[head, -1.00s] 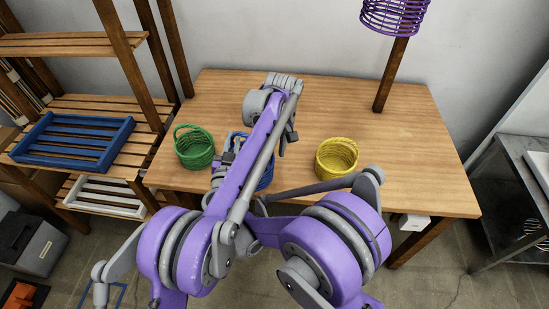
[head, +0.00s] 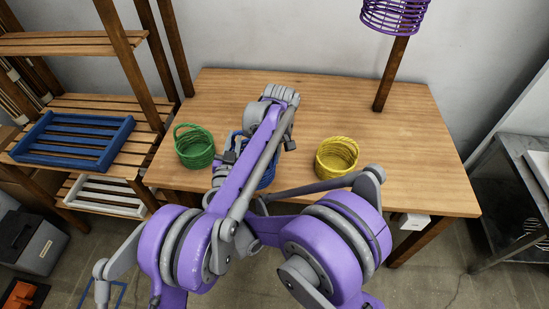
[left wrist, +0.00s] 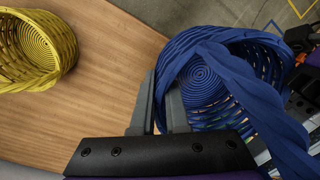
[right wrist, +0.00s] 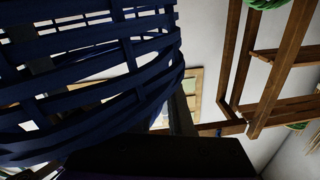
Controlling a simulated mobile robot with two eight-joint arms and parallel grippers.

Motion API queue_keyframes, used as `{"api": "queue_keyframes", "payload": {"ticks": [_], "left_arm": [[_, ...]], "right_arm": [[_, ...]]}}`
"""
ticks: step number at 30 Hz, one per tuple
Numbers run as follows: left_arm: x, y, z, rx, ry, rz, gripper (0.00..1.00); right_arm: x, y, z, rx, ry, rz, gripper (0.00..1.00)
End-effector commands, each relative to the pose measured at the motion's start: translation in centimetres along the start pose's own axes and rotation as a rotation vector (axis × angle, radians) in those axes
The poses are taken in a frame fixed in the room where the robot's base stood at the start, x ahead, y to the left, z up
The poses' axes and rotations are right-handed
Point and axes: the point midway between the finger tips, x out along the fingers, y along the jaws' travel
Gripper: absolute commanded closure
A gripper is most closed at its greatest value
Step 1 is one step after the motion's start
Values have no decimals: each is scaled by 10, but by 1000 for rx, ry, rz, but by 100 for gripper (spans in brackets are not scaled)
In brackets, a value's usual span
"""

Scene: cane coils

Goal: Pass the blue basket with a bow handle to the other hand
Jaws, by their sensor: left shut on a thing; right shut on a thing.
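The blue basket with a bow handle (head: 268,177) is mostly hidden behind my left arm in the head view. In the left wrist view the basket (left wrist: 205,85) shows its coiled bottom, and its thick handle runs down the right side. My left gripper (left wrist: 163,100) is shut on the basket's rim there. My right gripper (head: 230,157) is at the basket's left side in the head view, shut on it. In the right wrist view the basket's woven wall (right wrist: 95,85) fills the left, close to the right gripper's finger (right wrist: 182,112).
A green basket (head: 195,150) stands on the wooden table (head: 330,105) left of the blue one. A yellow basket (head: 337,160) stands to its right. A purple basket-like object (head: 394,14) is atop a wooden post (head: 391,75). A slatted shelf with a blue tray (head: 72,140) stands at left.

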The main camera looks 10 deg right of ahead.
Motion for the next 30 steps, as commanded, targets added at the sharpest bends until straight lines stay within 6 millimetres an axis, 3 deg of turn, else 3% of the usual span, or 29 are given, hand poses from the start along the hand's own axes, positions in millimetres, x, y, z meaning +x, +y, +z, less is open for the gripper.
{"api": "queue_keyframes", "payload": {"ticks": [4, 5, 10, 20, 23, 30], "left_arm": [[0, 4, 4, 5, -5, 7, 100], [0, 4, 4, 5, -5, 7, 100], [0, 4, 4, 5, -5, 6, 100], [0, 3, 2, 3, -3, 4, 100], [0, 2, 2, 3, -3, 3, 100], [0, 2, 2, 3, -3, 3, 100]], "right_arm": [[-1, -5, 0, -2, -1, -12, 100], [-1, -6, 0, -2, -1, -13, 76], [-1, -5, 0, -1, -1, -11, 46], [-5, -4, 0, -1, -1, -9, 46], [-17, -4, 0, 0, -1, -9, 46], [-68, -4, 0, -1, -2, -13, 46]]}}
